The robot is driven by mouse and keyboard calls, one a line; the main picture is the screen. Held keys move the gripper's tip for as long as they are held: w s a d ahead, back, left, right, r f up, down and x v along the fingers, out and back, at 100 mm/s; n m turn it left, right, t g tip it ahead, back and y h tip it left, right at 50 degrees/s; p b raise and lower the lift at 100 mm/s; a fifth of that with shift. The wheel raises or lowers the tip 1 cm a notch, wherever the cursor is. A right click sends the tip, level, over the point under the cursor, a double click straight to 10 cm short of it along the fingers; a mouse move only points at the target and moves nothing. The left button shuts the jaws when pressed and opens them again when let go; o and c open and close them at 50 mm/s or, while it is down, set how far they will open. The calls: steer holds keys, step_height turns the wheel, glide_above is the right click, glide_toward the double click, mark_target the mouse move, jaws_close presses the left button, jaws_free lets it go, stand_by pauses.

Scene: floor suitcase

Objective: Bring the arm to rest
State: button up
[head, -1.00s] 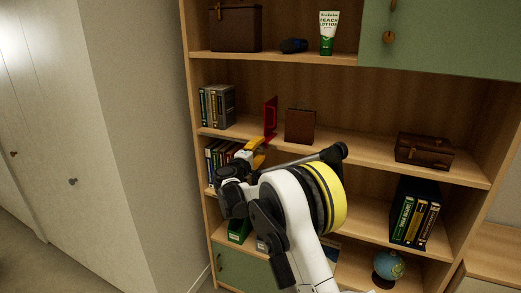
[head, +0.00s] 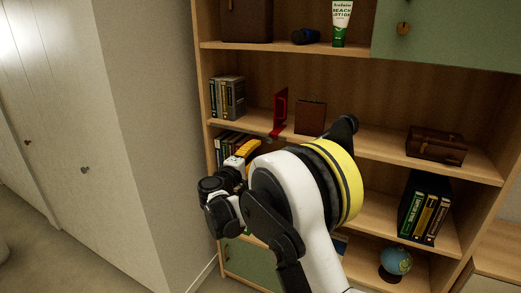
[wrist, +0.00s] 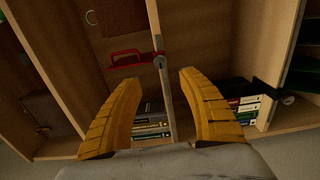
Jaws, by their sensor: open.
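My gripper (wrist: 161,105) is open, with its two yellow fingers spread apart and nothing between them in the wrist view. In the head view my gripper (head: 247,150) is partly hidden behind my arm, in front of the left part of the bookshelf (head: 203,95). My arm is bent, with its elbow raised in front of the middle shelves. A red object with a handle-like opening (head: 280,108) stands on the middle shelf beyond the gripper. It also shows in the wrist view (wrist: 133,58), apart from the fingers.
A brown box (head: 311,117) stands beside the red object. Grey books (head: 228,97) stand at the left, dark books (head: 426,210) at the right above a globe (head: 395,262). A brown case (head: 436,145) lies on the right shelf. A white cabinet (head: 60,150) stands left; floor between is clear.

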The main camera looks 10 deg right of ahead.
steer(key=shift+s, duration=0.1)
steer(key=s+d+r+m+g+y, duration=0.25)
steer(key=s+d, duration=0.35)
steer(key=s, duration=0.3)
steer(key=s+d+r+m+g+y, duration=0.1)
steer(key=s+d+m+g, duration=0.3)
steer(key=s, duration=0.6)
steer(key=s+a+f+m+y, duration=0.1)
steer(key=s+f+m+y, duration=0.1)
steer(key=s, duration=1)
steer(key=s+a+f+m+y, duration=0.2)
steer(key=s+f+y, duration=0.3)
steer(key=s, duration=0.8)
steer(key=shift+s+f+g, duration=0.25)
steer(key=shift+f+g, duration=0.05)
steer(key=shift+g, duration=0.15)
